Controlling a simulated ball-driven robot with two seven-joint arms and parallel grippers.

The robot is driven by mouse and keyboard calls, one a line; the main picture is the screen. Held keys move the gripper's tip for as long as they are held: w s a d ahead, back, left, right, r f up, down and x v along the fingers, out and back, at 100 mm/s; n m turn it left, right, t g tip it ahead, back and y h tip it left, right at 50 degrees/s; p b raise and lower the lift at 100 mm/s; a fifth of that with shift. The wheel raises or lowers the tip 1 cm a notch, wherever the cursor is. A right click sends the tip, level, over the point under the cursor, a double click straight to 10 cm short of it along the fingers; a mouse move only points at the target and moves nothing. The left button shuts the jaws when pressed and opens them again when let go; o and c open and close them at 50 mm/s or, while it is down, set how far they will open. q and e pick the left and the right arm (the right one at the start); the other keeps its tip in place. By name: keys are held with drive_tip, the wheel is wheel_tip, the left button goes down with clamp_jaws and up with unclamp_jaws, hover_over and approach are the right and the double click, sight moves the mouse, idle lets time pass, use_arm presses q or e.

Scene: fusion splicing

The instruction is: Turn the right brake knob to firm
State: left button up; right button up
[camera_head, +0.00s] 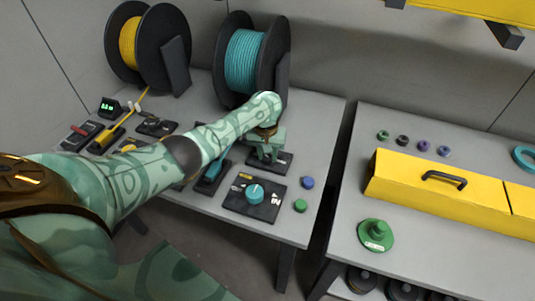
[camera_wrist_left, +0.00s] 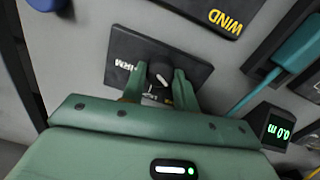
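The right brake plate (camera_head: 284,163) is a black plate on the table in front of the teal spool (camera_head: 247,58). In the left wrist view the plate (camera_wrist_left: 125,47) carries a small dark knob (camera_wrist_left: 162,77) with a white pointer line and a partly hidden label ending in "IRM". My left gripper (camera_head: 267,148) is over the plate, and its fingers (camera_wrist_left: 161,77) stand on either side of the knob. I cannot tell whether they touch it. The gripper and arm hide the knob in the head view. My right gripper is not in view.
A black WIND plate (camera_head: 236,203) with a teal dial (camera_head: 255,193) sits in front of the gripper. Blue (camera_head: 307,182) and green (camera_head: 299,206) pucks lie beside it. A teal bar (camera_wrist_left: 292,55) and a display reading 0.0 m (camera_wrist_left: 279,128) are close by.

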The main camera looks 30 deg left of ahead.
use_arm(q)
drive_tip(key=shift+m, duration=0.3)
drive_tip(key=shift+r+m+p, duration=0.1)
drive_tip(key=shift+m+p, duration=0.45)
drive_tip(key=shift+m, duration=0.05)
drive_tip(key=m+p, duration=0.1)
drive_tip(key=m, duration=0.1)
drive_tip(key=shift+m, duration=0.3)
drive_tip(key=m, duration=0.3)
drive_tip(key=shift+m, duration=0.3)
drive_tip(key=m, duration=0.3)
drive_tip(key=shift+m+p, duration=0.3)
drive_tip(key=shift+p, duration=0.05)
drive_tip(key=m, duration=0.6)
drive_tip(key=shift+d+f+g, duration=0.1)
drive_tip(key=shift+f+g, duration=0.1)
drive_tip(key=shift+g, duration=0.1)
drive_tip(key=m, duration=0.6)
drive_tip(key=shift+m, duration=0.3)
